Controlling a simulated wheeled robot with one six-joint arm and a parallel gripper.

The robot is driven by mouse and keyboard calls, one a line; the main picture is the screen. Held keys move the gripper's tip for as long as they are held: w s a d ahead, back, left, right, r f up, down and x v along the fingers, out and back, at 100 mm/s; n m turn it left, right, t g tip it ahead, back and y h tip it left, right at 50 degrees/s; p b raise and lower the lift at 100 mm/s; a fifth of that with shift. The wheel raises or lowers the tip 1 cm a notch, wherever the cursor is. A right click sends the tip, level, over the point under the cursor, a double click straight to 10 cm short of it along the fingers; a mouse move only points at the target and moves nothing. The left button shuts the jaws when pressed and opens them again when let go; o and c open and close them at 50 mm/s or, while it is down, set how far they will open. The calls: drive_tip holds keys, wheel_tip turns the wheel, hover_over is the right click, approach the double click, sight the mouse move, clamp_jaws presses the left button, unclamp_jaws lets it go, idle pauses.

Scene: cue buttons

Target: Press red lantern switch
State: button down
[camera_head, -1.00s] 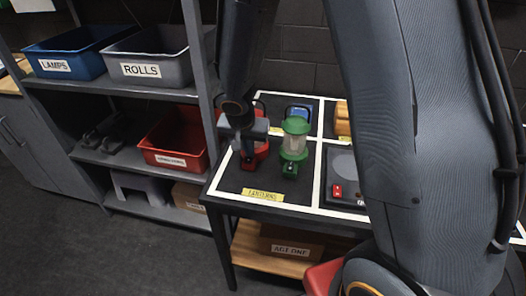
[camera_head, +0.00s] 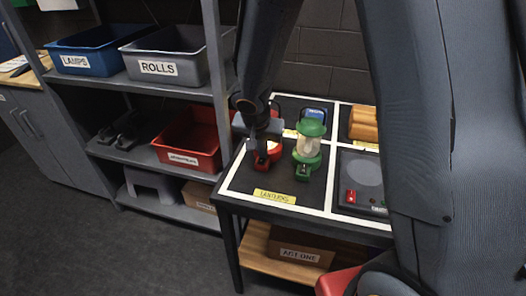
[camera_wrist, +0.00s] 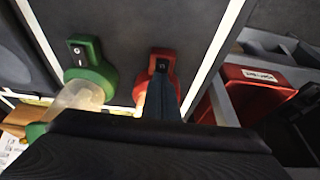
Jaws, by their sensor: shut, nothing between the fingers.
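The red lantern (camera_head: 268,158) stands in the lanterns square of the black table, left of the green lantern (camera_head: 310,142). Its upper part is hidden behind my gripper (camera_head: 262,150). In the wrist view the red lantern (camera_wrist: 168,62) has a dark switch (camera_wrist: 162,65) on its red base. My gripper (camera_wrist: 163,112) is shut and empty, with its fingers reaching down over the red lantern close to the switch. I cannot tell whether they touch it. The green lantern (camera_wrist: 95,75) also shows in the wrist view, with its own dark switch.
The table (camera_head: 240,190) has white dividing lines and a yellow lanterns label (camera_head: 274,197). A device with a red switch (camera_head: 351,196) sits to the right. A shelf with a red bin (camera_head: 190,140) stands close on the left. Bare table lies in front of the lanterns.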

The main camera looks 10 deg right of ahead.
sight(261, 161)
drive_tip(key=shift+s+d+f+b, duration=0.1)
drive_tip(key=shift+s+f+b, duration=0.25)
drive_tip(key=shift+s+f, duration=0.35)
drive_tip(key=shift+s+a+f+b, duration=0.1)
drive_tip(key=shift+a+f+b, duration=0.15)
drive_tip(key=shift+b, duration=0.1)
drive_tip(key=shift+r, duration=0.2)
drive_tip(key=shift+a+r, duration=0.1)
drive_tip(key=shift+r, duration=0.25)
drive_tip(key=r+p, duration=0.1)
drive_tip(key=r, duration=0.1)
drive_tip(key=r+p, duration=0.1)
drive_tip(key=r, duration=0.1)
drive_tip(key=r+p, duration=0.1)
drive_tip(key=r, duration=0.1)
drive_tip(key=shift+w, duration=0.3)
drive_tip(key=v, duration=0.8)
drive_tip(key=shift+r, duration=0.35)
